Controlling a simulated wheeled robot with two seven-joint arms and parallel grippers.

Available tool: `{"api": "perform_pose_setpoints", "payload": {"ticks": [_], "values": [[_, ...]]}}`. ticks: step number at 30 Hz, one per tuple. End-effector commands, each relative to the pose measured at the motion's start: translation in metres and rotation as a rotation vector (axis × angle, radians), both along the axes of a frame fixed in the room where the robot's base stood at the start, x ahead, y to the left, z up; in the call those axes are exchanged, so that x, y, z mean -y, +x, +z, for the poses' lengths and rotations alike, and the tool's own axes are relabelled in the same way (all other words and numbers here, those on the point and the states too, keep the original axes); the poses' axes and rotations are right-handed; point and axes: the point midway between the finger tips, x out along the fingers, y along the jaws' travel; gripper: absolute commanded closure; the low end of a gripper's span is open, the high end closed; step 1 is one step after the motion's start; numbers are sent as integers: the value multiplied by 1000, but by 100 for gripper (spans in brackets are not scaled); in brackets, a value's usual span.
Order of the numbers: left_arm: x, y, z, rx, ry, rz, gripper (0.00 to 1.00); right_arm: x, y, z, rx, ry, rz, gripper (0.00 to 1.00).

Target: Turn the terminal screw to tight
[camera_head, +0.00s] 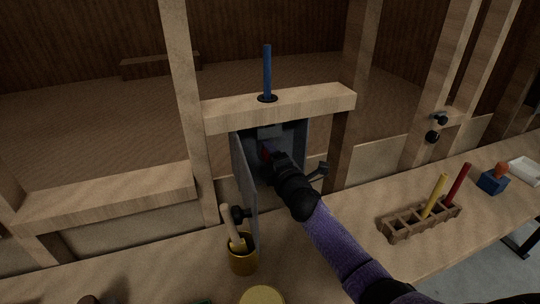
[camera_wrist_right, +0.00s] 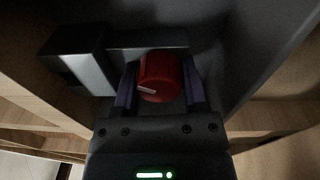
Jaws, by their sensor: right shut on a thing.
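The terminal screw appears as a red round knob with a pale pointer line (camera_wrist_right: 160,77) in the right wrist view. My right gripper (camera_head: 276,157) reaches into the box. In the right wrist view its two purple-sided fingers (camera_wrist_right: 160,85) are shut on the knob, one on each side. The pale line points to the lower left. My left gripper is not in view.
The box's grey door (camera_head: 245,190) hangs open left of my right arm. A blue rod (camera_head: 267,72) stands in the beam above. A grey block (camera_wrist_right: 80,58) sits beside the knob. A yellow cup (camera_head: 243,262) and a wooden rack (camera_head: 405,222) stand on the bench.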

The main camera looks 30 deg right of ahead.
Motion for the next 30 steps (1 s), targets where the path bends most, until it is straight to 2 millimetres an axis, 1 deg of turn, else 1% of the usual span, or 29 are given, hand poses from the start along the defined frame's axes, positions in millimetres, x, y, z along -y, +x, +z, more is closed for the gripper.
{"api": "perform_pose_setpoints", "payload": {"ticks": [20,30], "values": [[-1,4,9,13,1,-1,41,-1,0,1,148,624,0,100],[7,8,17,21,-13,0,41,-1,0,2,223,938,-2,100]]}}
